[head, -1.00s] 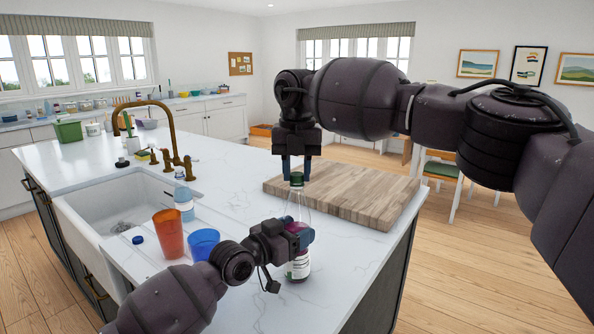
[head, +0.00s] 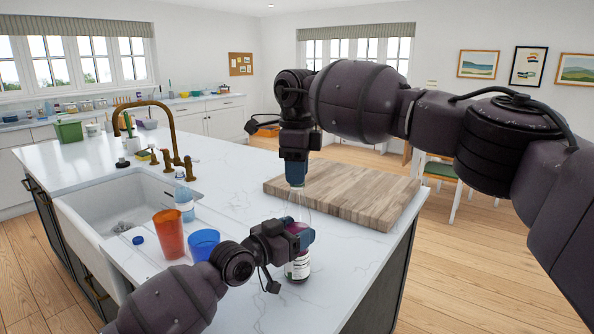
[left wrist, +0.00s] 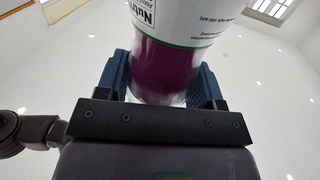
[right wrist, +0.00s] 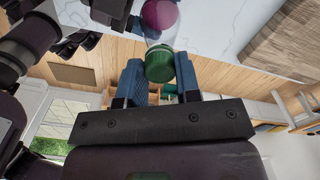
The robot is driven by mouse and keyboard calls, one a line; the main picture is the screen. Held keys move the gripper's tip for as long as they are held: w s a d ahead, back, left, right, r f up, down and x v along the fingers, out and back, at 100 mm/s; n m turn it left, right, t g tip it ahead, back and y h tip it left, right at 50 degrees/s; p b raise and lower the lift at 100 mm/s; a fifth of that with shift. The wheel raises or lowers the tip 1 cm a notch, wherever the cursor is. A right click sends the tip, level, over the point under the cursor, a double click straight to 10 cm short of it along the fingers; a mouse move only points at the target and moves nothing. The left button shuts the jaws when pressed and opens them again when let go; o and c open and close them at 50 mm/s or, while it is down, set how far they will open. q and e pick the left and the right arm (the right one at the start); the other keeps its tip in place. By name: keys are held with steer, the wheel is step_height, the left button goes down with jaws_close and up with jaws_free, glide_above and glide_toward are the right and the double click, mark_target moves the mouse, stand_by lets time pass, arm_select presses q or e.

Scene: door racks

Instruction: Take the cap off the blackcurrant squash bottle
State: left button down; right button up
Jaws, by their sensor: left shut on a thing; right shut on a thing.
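The blackcurrant squash bottle (head: 299,268) stands upright on the white counter, with purple liquid below a clear neck. My left gripper (head: 301,237) is shut around its body from the front; in the left wrist view the purple bottle (left wrist: 162,72) sits between the blue fingers. My right gripper (head: 296,182) points down over the neck and is shut on the cap. The green cap (right wrist: 160,63) shows between its fingers in the right wrist view, at the top of the clear neck. The fingers hide the cap in the head view.
A wooden board (head: 350,193) lies just behind the bottle. The counter right of the bottle is clear.

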steer(key=n, duration=0.8)
steer(key=shift+n, duration=0.3)
steer(key=n, duration=0.9)
steer(key=shift+r, duration=0.45)
steer(key=shift+r, duration=0.35)
steer(key=shift+r, duration=0.35)
